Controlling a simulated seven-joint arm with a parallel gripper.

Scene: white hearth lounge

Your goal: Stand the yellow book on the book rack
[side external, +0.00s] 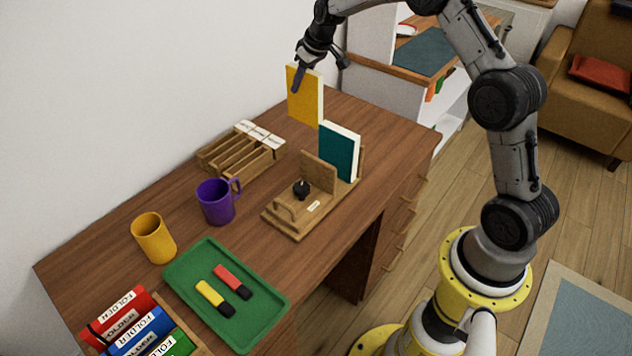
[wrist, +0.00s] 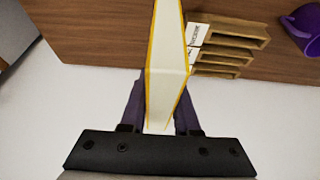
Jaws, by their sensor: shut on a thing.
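The yellow book (side external: 307,104) is held upright by my gripper (side external: 297,80), above the far end of the desk. In the wrist view the book (wrist: 167,60) stands between the two dark fingers of my gripper (wrist: 160,105), its white page edges facing the camera. The wooden book rack (side external: 290,222) sits on the desk in front of and below the held book. A teal book (side external: 339,150) stands upright at the rack's far end, behind a wooden divider (side external: 319,174). A small black knob-like item (side external: 301,188) is on the rack's near part.
A wooden sorter (side external: 240,155) is left of the rack, with a purple mug (side external: 216,203) and a yellow cup (side external: 153,238) nearer. A green tray (side external: 187,266) holds two markers. Folders (side external: 130,325) stand at the near left. The desk's far right is bare.

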